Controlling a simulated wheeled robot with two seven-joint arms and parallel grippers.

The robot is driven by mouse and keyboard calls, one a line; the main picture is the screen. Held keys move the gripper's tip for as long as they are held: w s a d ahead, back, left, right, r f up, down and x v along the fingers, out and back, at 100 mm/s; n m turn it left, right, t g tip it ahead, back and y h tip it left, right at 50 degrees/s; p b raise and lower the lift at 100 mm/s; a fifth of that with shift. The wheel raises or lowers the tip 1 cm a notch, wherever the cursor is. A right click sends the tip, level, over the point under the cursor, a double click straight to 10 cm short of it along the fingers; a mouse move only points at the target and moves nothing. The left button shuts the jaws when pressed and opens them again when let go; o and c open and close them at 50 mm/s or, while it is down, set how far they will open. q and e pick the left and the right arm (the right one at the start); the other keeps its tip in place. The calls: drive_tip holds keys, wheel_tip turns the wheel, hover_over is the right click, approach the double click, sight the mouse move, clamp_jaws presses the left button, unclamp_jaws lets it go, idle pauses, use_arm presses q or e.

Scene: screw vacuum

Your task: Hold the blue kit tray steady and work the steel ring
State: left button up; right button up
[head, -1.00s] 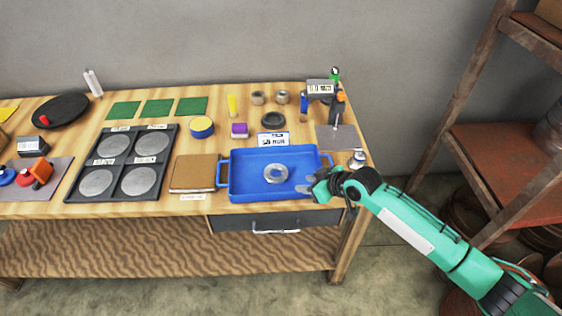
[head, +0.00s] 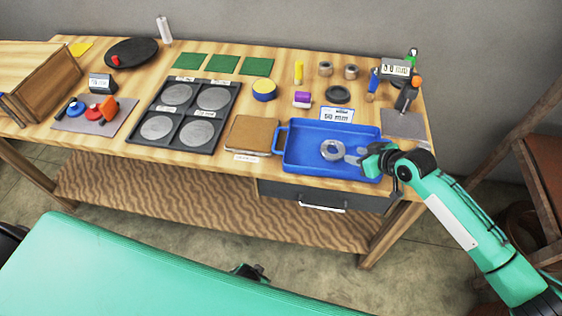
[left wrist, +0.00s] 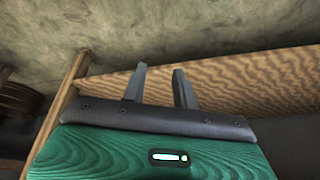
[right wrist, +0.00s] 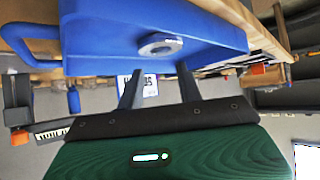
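The blue kit tray (head: 300,169) sits near the right front of the workbench; its wall and handle also show in the right wrist view (right wrist: 98,45). The steel ring (head: 333,150) lies flat on the tray floor, and shows beyond my fingertips in the right wrist view (right wrist: 160,46). My right gripper (head: 354,156) is over the tray's right side. Its fingers (right wrist: 157,80) are apart and empty, close to the ring's right edge; contact cannot be told. My left gripper (left wrist: 159,77) is open and empty, facing the bench's lower shelf, away from the tray.
A 50 mm card (head: 337,115) stands behind the tray. A brown book-like block (head: 250,135) is left of it, beside a dark tray with round plates (head: 186,146). A dark ring (head: 338,94) and small fittings stand behind. A drawer (head: 325,195) is below the tray.

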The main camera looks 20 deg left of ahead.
use_arm(q)
drive_tip(key=w+d+r+t, duration=0.1)
drive_tip(key=w+d+r, duration=0.35)
drive_tip(key=r, duration=0.45)
drive_tip(key=w+d+r+t, duration=0.2)
drive_tip(key=w+d+r, duration=0.3)
drive_tip(key=r, duration=0.5)
drive_tip(key=w+d+r+t, duration=0.1)
drive_tip(key=w+d+r, duration=0.2)
drive_tip(key=w+r, duration=0.5)
drive_tip(key=w+a+r+n+t+y, duration=0.1)
drive_tip(key=w+a+r+n+t, duration=0.15)
drive_tip(key=a+r, duration=0.45)
drive_tip(key=w+a+r+n+t+y, duration=0.1)
drive_tip(key=a+r+n+t, duration=0.2)
drive_tip(key=r, duration=0.7)
drive_tip(key=shift+m, duration=0.25)
drive_tip(key=x, duration=1.2)
drive_tip(key=shift+w+a, duration=0.25)
drive_tip(key=shift+w, duration=0.1)
drive_tip(key=shift+c, duration=0.2)
clamp_jaws()
